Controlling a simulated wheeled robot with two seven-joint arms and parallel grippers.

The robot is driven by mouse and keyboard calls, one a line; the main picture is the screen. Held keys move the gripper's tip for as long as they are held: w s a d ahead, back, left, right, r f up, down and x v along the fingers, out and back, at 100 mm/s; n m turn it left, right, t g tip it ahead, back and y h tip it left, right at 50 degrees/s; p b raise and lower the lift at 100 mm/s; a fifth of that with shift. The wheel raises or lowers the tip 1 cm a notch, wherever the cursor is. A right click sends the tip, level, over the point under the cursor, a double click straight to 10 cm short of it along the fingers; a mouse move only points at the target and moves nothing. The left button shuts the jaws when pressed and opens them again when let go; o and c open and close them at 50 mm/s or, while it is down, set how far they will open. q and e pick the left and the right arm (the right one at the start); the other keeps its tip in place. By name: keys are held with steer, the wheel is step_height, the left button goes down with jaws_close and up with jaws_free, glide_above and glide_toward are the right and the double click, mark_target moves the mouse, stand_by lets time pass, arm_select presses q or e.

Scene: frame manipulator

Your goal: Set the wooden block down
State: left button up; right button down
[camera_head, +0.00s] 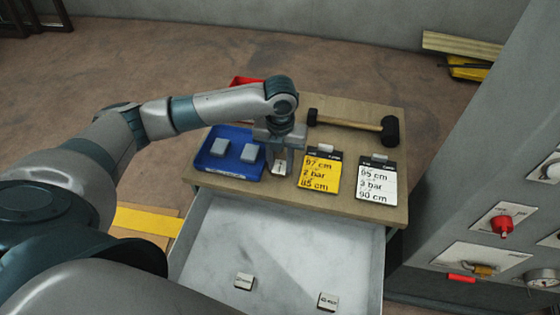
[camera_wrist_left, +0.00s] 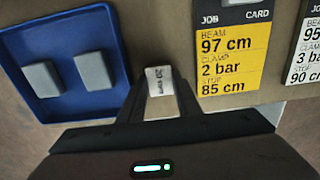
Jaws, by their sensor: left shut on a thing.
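A small pale block (camera_head: 279,168) with dark lettering on its face is held between the fingers of my left gripper (camera_head: 280,158). The block (camera_wrist_left: 159,80) also shows between the fingertips of the gripper (camera_wrist_left: 160,98) in the left wrist view. The gripper points down over the wooden tabletop (camera_head: 350,120), between the blue tray and the yellow job card. I cannot tell whether the block touches the tabletop. My right gripper is not in view.
The blue tray (camera_head: 212,168) with two grey blocks lies left of the gripper. The yellow card (camera_head: 319,173) and white card (camera_head: 377,182) lie right. A mallet (camera_head: 350,120) lies behind.

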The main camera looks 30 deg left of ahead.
mark_target(280, 166)
arm_select(q)
steer(key=o, duration=1)
steer(key=shift+f, duration=0.1)
steer(key=shift+r+b, duration=1.35)
steer(key=shift+r, duration=4.8)
